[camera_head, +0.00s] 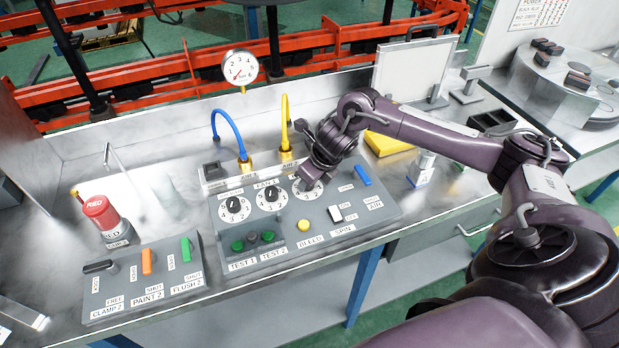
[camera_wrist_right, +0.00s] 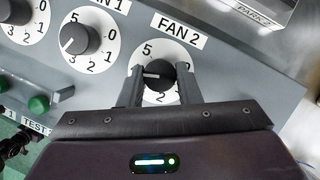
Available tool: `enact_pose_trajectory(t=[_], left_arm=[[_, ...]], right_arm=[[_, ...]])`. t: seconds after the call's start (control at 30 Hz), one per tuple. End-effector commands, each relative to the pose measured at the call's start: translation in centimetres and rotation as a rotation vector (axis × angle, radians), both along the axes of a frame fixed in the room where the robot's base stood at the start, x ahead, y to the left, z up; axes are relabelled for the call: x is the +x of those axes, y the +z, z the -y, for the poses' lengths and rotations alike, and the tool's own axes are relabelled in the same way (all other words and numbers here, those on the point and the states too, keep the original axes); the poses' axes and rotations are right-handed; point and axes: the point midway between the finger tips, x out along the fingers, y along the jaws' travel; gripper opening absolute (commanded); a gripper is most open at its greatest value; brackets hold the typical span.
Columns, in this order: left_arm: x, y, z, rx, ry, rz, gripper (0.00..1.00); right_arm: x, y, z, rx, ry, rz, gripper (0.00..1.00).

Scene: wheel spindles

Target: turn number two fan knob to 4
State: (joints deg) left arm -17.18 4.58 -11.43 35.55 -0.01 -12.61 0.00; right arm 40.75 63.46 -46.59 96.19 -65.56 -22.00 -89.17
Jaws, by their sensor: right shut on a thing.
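The FAN 2 knob is black with a white pointer line, on a white numbered dial, seen in the right wrist view (camera_wrist_right: 157,74). Its pointer points left, below the 5, toward dial marks hidden behind a finger. My right gripper (camera_wrist_right: 160,84) has one finger on each side of the knob and is shut on it. In the head view the right gripper (camera_head: 307,182) is over the rightmost dial (camera_head: 313,195) of the grey panel and hides the knob. My left gripper is not in view.
The FAN 1 knob (camera_wrist_right: 80,40) sits close on the left, its pointer toward the lower left. A blue hose (camera_head: 228,130) and a yellow hose (camera_head: 285,122) rise behind the panel. A yellow button (camera_head: 304,226) and a white switch (camera_head: 335,213) lie in front.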

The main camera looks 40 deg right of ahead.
Motion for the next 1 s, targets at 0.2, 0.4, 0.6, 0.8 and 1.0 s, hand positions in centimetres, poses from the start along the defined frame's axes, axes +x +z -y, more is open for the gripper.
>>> enact_pose_trajectory(t=[0.2,0.4,0.6,0.8,1.0], left_arm=[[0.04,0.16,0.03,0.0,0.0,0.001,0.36],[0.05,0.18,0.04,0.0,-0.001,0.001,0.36],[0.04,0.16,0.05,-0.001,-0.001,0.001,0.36],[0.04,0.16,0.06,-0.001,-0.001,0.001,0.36],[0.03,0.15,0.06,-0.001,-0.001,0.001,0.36]], right_arm=[[0.14,0.24,0.06,-0.001,-0.055,0.004,0.08],[0.15,0.25,0.07,-0.001,-0.067,0.004,0.08],[0.16,0.25,0.07,-0.002,-0.066,0.006,0.08],[0.13,0.21,0.06,-0.001,-0.066,0.004,0.47],[0.06,0.1,0.0,-0.001,-0.064,0.001,0.52]])
